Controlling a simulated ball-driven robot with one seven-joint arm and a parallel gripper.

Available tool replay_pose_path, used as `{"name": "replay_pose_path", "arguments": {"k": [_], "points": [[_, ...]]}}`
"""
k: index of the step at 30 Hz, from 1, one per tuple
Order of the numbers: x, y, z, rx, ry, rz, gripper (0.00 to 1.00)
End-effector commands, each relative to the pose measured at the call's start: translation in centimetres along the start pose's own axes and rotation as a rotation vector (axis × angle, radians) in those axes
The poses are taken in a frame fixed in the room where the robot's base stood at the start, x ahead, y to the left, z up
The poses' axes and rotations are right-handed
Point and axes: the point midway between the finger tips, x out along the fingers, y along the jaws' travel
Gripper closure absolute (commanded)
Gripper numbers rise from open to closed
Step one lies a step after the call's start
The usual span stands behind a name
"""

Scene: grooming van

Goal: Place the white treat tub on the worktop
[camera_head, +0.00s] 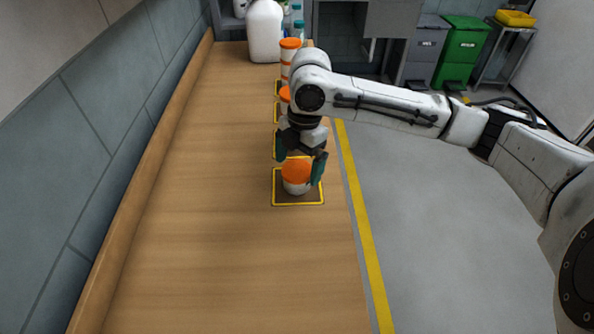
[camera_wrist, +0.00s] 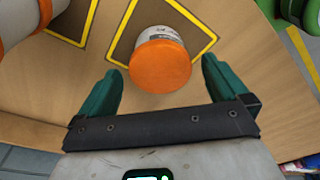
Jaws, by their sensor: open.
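The white treat tub (camera_head: 296,184) with an orange lid stands upright on the brown, yellow-edged mat (camera_head: 284,201) on the wooden worktop (camera_head: 210,225). In the wrist view the tub's orange lid (camera_wrist: 160,66) faces me, just ahead of and between the fingertips. My gripper (camera_head: 300,165) is open, its teal fingers apart and close above the tub in the head view. In the wrist view my gripper (camera_wrist: 162,78) holds nothing between its fingers. I cannot tell whether a finger touches the tub.
Behind it, more orange-lidded tubs (camera_head: 290,50) stand on mats in a row. A large white jug (camera_head: 265,32) is at the worktop's far end. A tiled wall borders the left; the floor is right. The near worktop is clear.

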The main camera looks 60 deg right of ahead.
Motion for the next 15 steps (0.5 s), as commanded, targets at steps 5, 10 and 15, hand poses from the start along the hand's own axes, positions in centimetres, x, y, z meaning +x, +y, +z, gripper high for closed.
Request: {"name": "replay_pose_path", "arguments": {"k": [5, 10, 15], "points": [[-3.9, 0.1, 0.0, -0.002, -0.001, 0.002, 0.00], [-6.8, 0.1, 0.0, -0.001, -0.001, 0.001, 0.00], [-8.4, 0.0, 0.0, 0.000, 0.001, 0.000, 0.00]]}}
